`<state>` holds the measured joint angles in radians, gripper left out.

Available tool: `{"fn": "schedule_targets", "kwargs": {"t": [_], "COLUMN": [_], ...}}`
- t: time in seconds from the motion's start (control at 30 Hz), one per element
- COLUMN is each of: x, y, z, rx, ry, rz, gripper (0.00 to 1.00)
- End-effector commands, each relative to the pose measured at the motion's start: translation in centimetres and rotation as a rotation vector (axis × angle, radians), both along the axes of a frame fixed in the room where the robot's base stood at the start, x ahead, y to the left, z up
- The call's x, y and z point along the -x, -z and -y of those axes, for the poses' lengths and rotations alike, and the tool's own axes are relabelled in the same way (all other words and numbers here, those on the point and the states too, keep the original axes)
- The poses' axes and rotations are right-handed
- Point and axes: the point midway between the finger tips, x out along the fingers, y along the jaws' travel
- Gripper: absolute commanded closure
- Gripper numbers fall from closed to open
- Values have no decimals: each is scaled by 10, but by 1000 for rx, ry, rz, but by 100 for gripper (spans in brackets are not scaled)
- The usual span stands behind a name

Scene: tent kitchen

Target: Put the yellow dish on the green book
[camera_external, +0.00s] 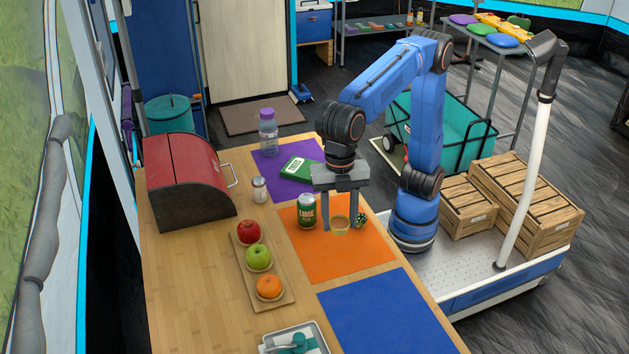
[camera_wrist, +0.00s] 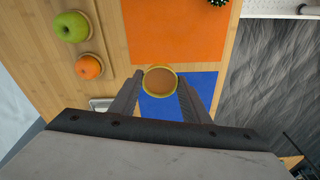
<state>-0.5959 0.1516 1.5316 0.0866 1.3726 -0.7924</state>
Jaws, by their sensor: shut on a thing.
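The yellow dish (camera_external: 340,228) is small and round, and it is between the fingers of my gripper (camera_external: 340,212), which is shut on it. It appears in front of the orange mat; its exact height is hard to tell. In the wrist view the dish (camera_wrist: 160,80) is seen from above between both fingertips (camera_wrist: 160,84). The green book (camera_external: 297,170) lies on the purple mat, beyond and to the left of my gripper in the external view. The book is not in the wrist view.
A green can (camera_external: 307,212) stands on the orange mat (camera_external: 350,260), close left of my gripper. A small dark green plant-like thing (camera_external: 362,219) is close right. A white-capped shaker (camera_external: 259,190) and a purple-capped bottle (camera_external: 268,132) stand near the book. The blue mat (camera_external: 385,315) is clear.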

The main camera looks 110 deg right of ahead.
Motion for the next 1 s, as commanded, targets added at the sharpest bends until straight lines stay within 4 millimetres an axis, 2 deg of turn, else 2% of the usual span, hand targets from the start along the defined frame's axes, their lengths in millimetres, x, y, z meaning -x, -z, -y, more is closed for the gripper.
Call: {"fn": "schedule_targets", "kwargs": {"t": [0.03,0.2,0.57,0.77,1.0], "x": [-1,0,-12,-18,-19], "y": [-10,-37,-38,-39,-42], "z": [0,0,54,99,181], "rx": [-2,-2,0,0,0], "ry": [0,0,89,162,299], "rz": [2,2,0,0,1], "gripper": [82,82,82,82,82]}}
